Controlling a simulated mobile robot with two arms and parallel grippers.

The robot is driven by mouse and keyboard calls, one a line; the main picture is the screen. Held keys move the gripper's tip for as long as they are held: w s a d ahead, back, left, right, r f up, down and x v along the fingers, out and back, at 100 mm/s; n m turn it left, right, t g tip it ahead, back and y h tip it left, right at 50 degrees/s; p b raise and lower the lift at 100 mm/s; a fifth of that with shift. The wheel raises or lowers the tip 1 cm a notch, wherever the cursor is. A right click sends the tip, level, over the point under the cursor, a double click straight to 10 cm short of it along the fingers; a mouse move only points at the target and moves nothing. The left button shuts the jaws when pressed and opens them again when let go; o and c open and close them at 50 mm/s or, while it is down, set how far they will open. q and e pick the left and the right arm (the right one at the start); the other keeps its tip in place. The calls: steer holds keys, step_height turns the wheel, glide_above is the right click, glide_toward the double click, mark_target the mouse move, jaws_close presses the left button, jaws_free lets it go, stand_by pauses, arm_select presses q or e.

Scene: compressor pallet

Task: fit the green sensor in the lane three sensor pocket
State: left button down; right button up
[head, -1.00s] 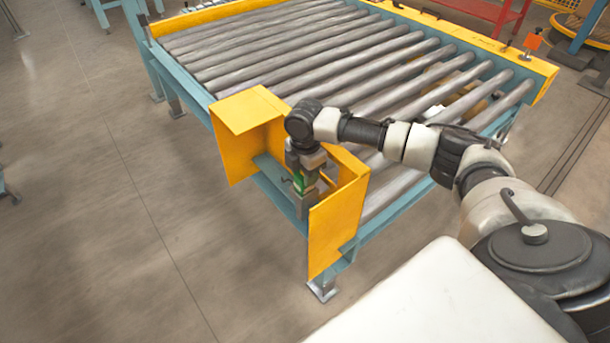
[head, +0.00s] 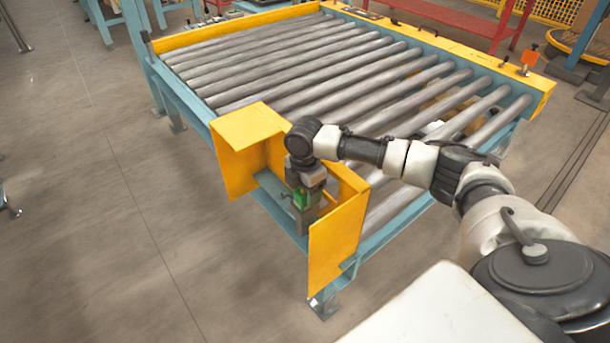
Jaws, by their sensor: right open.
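The green sensor (head: 300,198) is small and stands between the yellow guard plates at the near left corner of the roller conveyor. My right gripper (head: 305,196) is open, pointing down around the green sensor, with its jaws partly covering it. Whether a jaw touches the sensor is too small to tell. The sensor sits at the teal bracket (head: 268,184) between the guards. The lane three pocket itself cannot be made out, hidden by the gripper and guards. My left gripper is not in view.
Yellow guard plates stand close on both sides of the gripper, one at the left (head: 235,150) and one at the front (head: 335,235). The roller conveyor (head: 330,85) lies behind under my right arm.

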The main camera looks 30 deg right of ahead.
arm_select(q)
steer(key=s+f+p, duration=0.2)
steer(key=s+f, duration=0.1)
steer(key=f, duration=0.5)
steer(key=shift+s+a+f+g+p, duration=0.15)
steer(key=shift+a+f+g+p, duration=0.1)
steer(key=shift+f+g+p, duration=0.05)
arm_select(e)
step_height(320, 180, up, 12)
steer(key=shift+f, duration=0.1)
